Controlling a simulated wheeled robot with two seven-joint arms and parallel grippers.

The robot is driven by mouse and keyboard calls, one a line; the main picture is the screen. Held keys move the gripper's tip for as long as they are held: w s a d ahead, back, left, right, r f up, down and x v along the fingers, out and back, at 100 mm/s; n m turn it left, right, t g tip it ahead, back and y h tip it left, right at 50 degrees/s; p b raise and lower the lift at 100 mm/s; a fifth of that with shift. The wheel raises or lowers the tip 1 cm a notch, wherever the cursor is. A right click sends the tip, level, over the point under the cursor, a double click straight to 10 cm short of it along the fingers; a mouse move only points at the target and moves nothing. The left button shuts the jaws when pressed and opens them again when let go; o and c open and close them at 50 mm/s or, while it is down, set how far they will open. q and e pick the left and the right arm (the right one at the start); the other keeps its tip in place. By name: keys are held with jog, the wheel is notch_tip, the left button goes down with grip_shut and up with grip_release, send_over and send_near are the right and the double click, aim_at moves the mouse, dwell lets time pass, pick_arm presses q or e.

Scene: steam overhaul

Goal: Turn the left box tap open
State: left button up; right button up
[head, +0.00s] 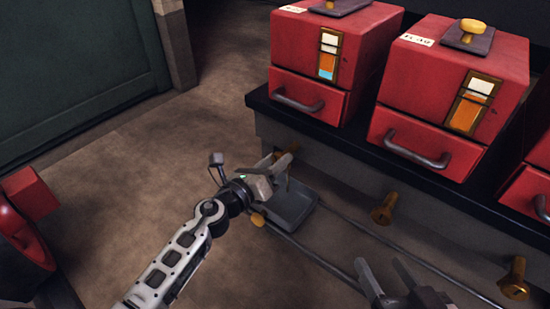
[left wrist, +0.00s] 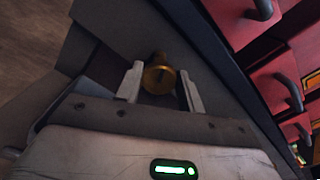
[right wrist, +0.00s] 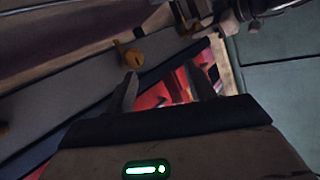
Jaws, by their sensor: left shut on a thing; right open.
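The left red box (head: 318,62) stands on the dark bench, with a gauge and a handle on its front. My left gripper (head: 284,164) is at the bench's front face below this box. In the left wrist view, the brass left box tap (left wrist: 160,77) sits between its two fingers, and the gripper is shut on it. My right gripper (head: 383,270) is open and empty at the bottom of the head view, in front of the bench. Its fingers also show in the right wrist view (right wrist: 163,85).
A second red box (head: 450,95) stands to the right, with brass taps (head: 384,212) (head: 516,280) along the bench front. A grey tray (head: 300,207) lies below my left gripper, beside long rails (head: 385,242). Bare floor (head: 160,140) lies left; a red object (head: 30,200) is at the left edge.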

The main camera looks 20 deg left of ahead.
pick_arm(q)
jog(key=shift+n, duration=1)
jog(key=n+p, duration=0.2)
jog(key=n, duration=0.3)
jog(key=n+p, duration=0.2)
jog(key=n, duration=0.3)
jog(key=shift+a+f, duration=0.15)
jog(key=shift+f, duration=0.05)
pick_arm(e)
jog(key=f+g, duration=0.1)
jog(key=d+f+g+h, duration=0.1)
jog(key=f, duration=0.1)
jog(key=shift+s, duration=0.1)
jog(key=shift+d, duration=0.1)
pick_arm(q)
jog(key=o, duration=1)
jog(key=shift+c, duration=0.2)
pick_arm(e)
jog(key=shift+r, duration=0.1)
pick_arm(q)
jog(key=p+v, duration=0.2)
jog(key=v, duration=1.4)
pick_arm(e)
jog(key=shift+d+f+g+h, duration=0.3)
jog(key=shift+f+g+h, duration=0.1)
jog(key=shift+f+g, duration=0.15)
